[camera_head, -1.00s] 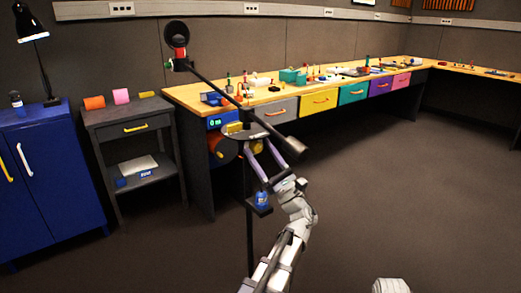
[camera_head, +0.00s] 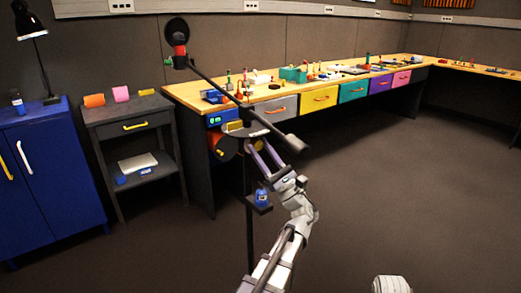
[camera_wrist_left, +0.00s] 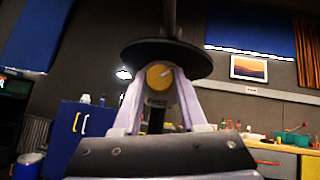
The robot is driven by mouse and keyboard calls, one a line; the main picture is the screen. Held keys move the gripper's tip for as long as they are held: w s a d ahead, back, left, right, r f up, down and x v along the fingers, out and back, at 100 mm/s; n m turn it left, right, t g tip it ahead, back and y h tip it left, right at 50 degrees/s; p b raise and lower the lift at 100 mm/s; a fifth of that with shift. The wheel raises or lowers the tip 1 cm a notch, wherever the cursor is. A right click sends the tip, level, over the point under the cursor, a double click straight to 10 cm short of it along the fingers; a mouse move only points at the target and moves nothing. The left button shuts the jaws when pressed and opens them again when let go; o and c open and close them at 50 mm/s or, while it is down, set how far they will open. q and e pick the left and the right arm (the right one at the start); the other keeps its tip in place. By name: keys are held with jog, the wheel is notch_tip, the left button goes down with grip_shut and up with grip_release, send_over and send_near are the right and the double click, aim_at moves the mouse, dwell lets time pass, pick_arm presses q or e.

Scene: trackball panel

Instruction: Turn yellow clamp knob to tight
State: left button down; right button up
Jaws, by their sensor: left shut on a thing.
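The yellow clamp knob (camera_wrist_left: 158,75) is a round disc with a small light mark pointing right of its middle. It sits under a dark round plate (camera_wrist_left: 166,57) on an upright stand. In the head view a little of the knob (camera_head: 261,145) shows by my fingertips. My left gripper (camera_wrist_left: 160,82) has its two pale purple fingers on both sides of the knob, shut on it. In the head view my left gripper (camera_head: 260,147) reaches up to the stand from below.
A long dark bar (camera_head: 235,95) slants above the stand, close over my left gripper. Behind stands a workbench (camera_head: 215,107) with coloured drawers.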

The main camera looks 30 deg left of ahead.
pick_arm(q)
jog(key=n+g, duration=0.1)
jog(key=n+g+p, duration=0.1)
jog(key=n+g, duration=0.2)
jog(key=shift+w+r+n+g, duration=0.25)
jog(key=shift+w+n+g, duration=0.05)
jog(key=shift+w, duration=0.05)
jog(key=shift+n+g+h+p, duration=0.3)
jog(key=shift+n+g+p, duration=0.2)
jog(key=shift+n+g, duration=0.5)
jog(key=shift+s+f+n+g+h, duration=0.1)
jog(key=shift+n+g+h, duration=0.35)
jog(key=shift+n, duration=0.55)
jog(key=shift+s+f, duration=0.1)
